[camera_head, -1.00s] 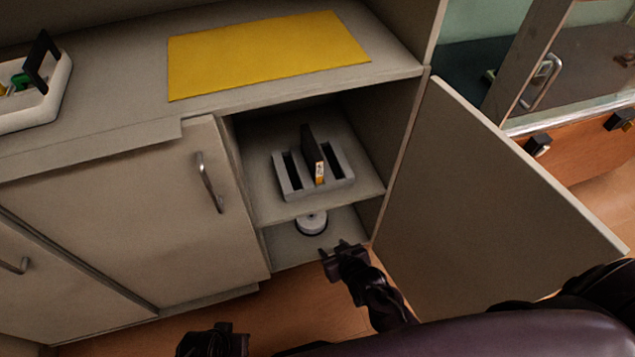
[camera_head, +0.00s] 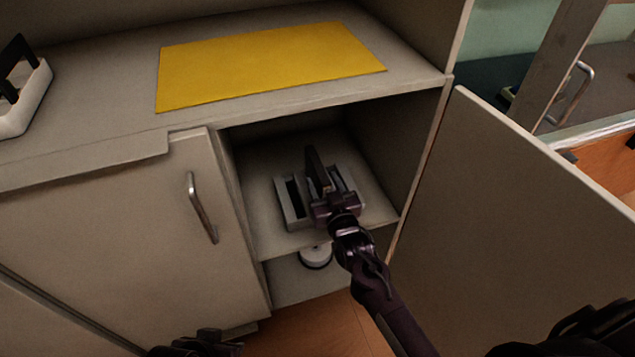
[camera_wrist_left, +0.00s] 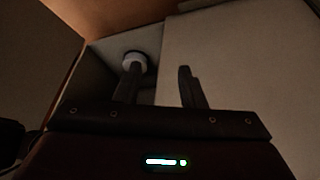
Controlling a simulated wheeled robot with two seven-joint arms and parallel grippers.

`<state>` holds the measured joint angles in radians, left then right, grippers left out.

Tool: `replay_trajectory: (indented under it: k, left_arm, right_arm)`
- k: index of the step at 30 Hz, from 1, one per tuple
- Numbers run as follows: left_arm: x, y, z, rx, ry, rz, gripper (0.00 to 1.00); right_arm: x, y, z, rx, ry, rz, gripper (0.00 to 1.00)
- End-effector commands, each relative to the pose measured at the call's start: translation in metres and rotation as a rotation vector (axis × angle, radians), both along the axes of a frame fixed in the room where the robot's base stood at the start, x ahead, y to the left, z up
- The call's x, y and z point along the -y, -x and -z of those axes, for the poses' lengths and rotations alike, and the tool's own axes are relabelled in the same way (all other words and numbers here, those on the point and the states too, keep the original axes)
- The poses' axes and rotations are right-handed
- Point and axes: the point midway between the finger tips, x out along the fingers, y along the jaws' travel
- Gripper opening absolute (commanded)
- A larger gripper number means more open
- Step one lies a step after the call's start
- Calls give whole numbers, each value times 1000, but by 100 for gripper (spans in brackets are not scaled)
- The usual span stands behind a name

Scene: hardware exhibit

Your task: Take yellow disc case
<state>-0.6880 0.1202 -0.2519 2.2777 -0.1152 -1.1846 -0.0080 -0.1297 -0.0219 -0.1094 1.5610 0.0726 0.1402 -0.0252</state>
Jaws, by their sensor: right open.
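The dark disc case (camera_head: 315,165) stands upright in a slot of the grey rack (camera_head: 292,207) on the cabinet's upper shelf. Its front edge, with the yellow label seen earlier, is now hidden by my right gripper. My right gripper (camera_head: 327,188) is open at the front of the case, its fingers reaching toward its two sides. I cannot tell whether they touch it. My left gripper is low at the bottom edge of the head view; in the left wrist view its fingers (camera_wrist_left: 160,85) are apart with nothing between them.
A white round object (camera_head: 316,258) sits on the lower shelf. The open cabinet door (camera_head: 520,210) stands to the right, and a closed door (camera_head: 110,235) is to the left. A yellow mat (camera_head: 265,65) lies on the counter; a white holder (camera_head: 30,105) is at far left.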

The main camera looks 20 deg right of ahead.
Motion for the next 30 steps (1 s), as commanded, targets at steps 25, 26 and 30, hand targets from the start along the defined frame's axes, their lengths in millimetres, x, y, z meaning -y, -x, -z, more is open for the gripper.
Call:
replay_trajectory:
  k: [25, 26, 30]
  left_arm:
    - [10, -3, 1, 48, 31, 16, 36]
    - [10, -3, 1, 48, 31, 16, 36]
    - [10, -3, 1, 47, 31, 15, 36]
  right_arm:
    - [-1, -29, 3, -2, 0, 0, 0]
    - [-2, -29, 3, -2, 1, 0, 0]
    - [-2, -29, 2, 0, 0, 0, 0]
